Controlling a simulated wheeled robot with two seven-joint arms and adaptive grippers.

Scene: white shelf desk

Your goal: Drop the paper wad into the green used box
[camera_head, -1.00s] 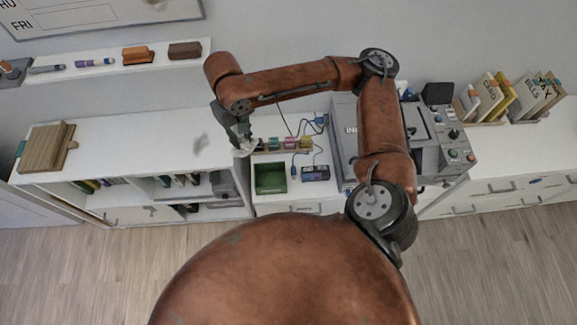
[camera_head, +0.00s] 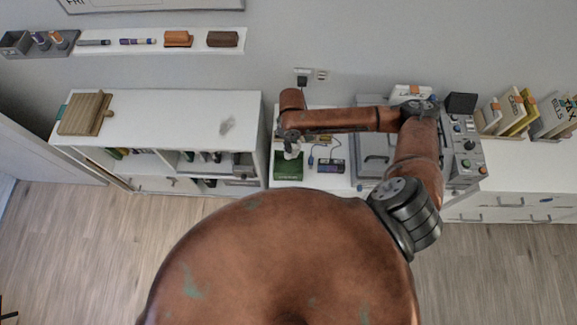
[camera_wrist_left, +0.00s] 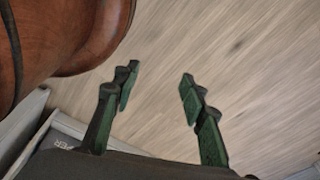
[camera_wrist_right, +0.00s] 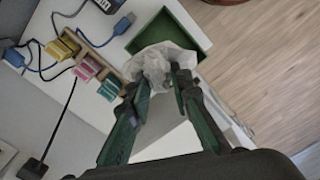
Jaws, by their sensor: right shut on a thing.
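The paper wad (camera_wrist_right: 158,62) is white and crumpled. It sits between the fingertips of my right gripper (camera_wrist_right: 162,90), which is shut on it. In the right wrist view the wad overlaps the green used box (camera_wrist_right: 182,28), an open-topped tray on the white desk. In the head view the green box (camera_head: 289,172) stands at the desk's front, and my right gripper (camera_head: 291,150) with the pale wad is over its rear part. The height above the box is hard to judge. My left gripper (camera_wrist_left: 158,95) is open and empty, with only floor between its fingers.
Coloured blocks in a holder (camera_wrist_right: 88,68) and blue cables (camera_wrist_right: 122,25) lie beside the box. A dark device (camera_head: 331,166) is to its right. A grey machine (camera_head: 372,150) stands further right. The left shelf top (camera_head: 165,110) is mostly clear.

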